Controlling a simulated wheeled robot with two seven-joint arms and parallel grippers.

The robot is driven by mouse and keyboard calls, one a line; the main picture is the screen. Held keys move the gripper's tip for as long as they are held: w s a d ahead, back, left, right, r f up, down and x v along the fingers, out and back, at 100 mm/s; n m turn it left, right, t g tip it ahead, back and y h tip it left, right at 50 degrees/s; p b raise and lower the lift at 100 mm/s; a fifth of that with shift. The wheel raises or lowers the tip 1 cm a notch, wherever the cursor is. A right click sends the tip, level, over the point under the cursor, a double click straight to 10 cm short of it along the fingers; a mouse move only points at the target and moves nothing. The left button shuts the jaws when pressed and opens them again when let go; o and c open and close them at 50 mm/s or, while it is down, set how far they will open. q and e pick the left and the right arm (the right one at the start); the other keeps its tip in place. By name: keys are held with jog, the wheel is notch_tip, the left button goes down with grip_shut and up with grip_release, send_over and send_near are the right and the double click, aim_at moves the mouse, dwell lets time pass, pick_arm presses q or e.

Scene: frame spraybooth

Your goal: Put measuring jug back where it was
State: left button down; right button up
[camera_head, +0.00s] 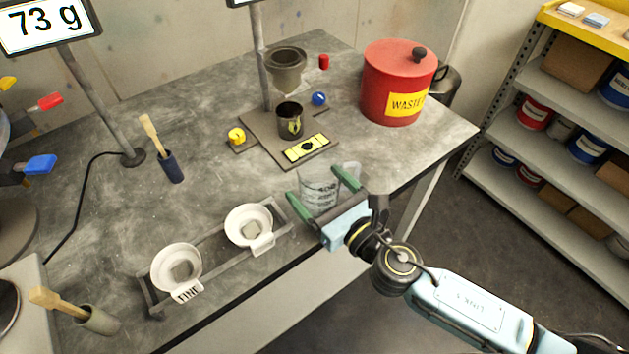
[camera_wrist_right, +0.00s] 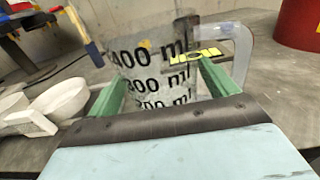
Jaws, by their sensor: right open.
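The measuring jug (camera_head: 318,188) is clear with black markings and stands upright near the front edge of the grey table. In the right wrist view the jug (camera_wrist_right: 155,68) shows its 400 ml mark, with its clear handle on the right. My right gripper (camera_head: 318,181) is open, with its green fingers on either side of the jug. In the right wrist view the fingers (camera_wrist_right: 163,85) flank the jug's body; whether they touch it I cannot tell. My left gripper is not in view.
A rack (camera_head: 212,243) with two white filter holders stands left of the jug. Behind are a viscosity cup stand (camera_head: 262,143) with a dark cup (camera_head: 290,121) and a yellow level (camera_head: 307,148). A red waste bin (camera_head: 391,88) stands at the back right. Shelves stand right.

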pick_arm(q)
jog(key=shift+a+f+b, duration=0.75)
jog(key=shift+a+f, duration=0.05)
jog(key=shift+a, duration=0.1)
pick_arm(e)
jog(key=v, duration=1)
jog(key=shift+s, duration=0.15)
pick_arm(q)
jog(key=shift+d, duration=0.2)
pick_arm(e)
jog(key=shift+d, duration=0.1)
